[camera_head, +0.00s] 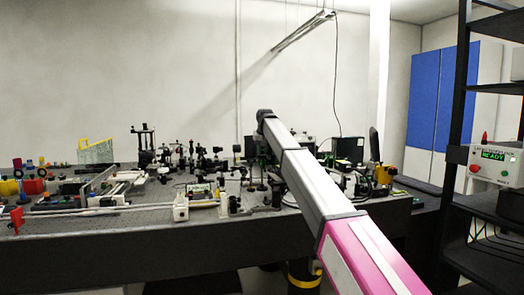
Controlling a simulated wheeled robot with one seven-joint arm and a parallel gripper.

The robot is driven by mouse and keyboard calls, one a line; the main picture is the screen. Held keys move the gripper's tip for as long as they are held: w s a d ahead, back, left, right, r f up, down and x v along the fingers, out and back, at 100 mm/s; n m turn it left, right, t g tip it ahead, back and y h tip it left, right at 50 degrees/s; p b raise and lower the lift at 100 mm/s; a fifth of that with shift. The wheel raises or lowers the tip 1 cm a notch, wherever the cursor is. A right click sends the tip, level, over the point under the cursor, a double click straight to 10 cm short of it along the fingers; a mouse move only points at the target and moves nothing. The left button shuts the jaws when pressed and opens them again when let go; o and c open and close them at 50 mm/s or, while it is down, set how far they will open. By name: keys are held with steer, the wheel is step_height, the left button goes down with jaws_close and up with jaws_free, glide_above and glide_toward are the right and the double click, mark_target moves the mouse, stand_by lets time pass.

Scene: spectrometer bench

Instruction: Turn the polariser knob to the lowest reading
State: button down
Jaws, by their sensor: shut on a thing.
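My arm rises from the lower right to a dark joint above the bench; past that joint I cannot pick out my gripper or its fingers. The polariser knob cannot be told apart among the small, dark optical parts crowded on the bench (130,232). A white box with a green display (493,154) stands on the rack at the right. Its display seems to say "READY"; no number can be read on it.
Dark optical mounts (203,158) crowd the bench's middle. Long rails (100,187) and coloured parts fill its left. A yellow and black object (385,174) stands near the right end. A black shelf rack (458,150) stands right of the bench, with blue panels (426,98) behind.

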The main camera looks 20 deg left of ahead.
steer(key=n+g+y, duration=0.1)
steer(key=n, duration=0.3)
steer(key=shift+w+d, duration=0.1)
steer(key=shift+w, duration=0.05)
steer(key=shift+n+g+y, duration=0.5)
steer(key=shift+n+y, duration=0.1)
steer(key=shift+n, duration=1.1)
steer(key=c, duration=1)
jaws_free()
steer(key=shift+c, duration=0.2)
steer(key=v, duration=1)
steer(key=shift+r, duration=0.4)
steer(key=shift+d, duration=0.1)
